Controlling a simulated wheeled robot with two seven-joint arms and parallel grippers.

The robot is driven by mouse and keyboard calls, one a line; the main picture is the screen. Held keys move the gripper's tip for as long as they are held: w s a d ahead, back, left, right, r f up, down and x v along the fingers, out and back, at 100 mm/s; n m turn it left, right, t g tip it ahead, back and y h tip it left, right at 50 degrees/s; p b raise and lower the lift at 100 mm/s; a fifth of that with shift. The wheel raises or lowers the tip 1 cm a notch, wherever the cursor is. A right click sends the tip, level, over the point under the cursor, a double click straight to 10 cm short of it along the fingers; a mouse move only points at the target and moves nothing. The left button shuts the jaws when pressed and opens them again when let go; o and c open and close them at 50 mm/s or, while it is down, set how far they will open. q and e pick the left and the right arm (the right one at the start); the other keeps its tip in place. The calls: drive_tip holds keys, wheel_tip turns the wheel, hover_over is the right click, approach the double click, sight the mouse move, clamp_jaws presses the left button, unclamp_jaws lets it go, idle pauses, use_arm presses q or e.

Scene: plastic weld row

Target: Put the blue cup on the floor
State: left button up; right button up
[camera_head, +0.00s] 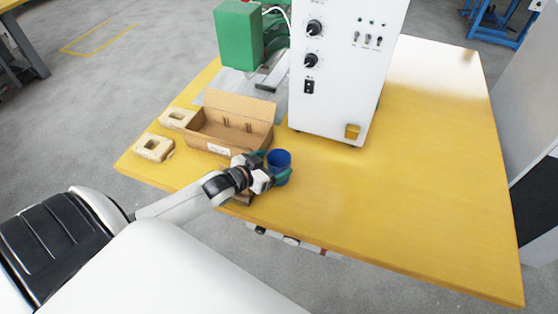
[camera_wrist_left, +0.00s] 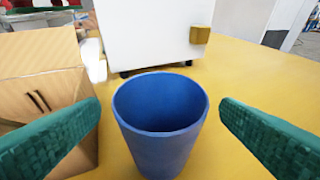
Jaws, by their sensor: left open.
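The blue cup (camera_head: 280,162) stands upright on the yellow table (camera_head: 420,200), near its front edge. My left gripper (camera_head: 273,172) is at the cup, its green fingers open. In the left wrist view the blue cup (camera_wrist_left: 161,130) stands between the two fingers of my left gripper (camera_wrist_left: 160,125), with gaps on both sides. The grey floor (camera_head: 400,285) shows in front of the table and behind it. My right gripper is not in view.
An open cardboard box (camera_head: 230,122) stands just left of the cup. A white machine with knobs (camera_head: 340,75) stands behind it. Two pale blocks (camera_head: 153,148) lie at the table's left end. The table's right half is clear.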

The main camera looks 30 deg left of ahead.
sight(286, 157)
use_arm(q)
drive_tip(key=x, duration=0.5)
drive_tip(key=shift+w, duration=0.1)
drive_tip(key=c, duration=1.2)
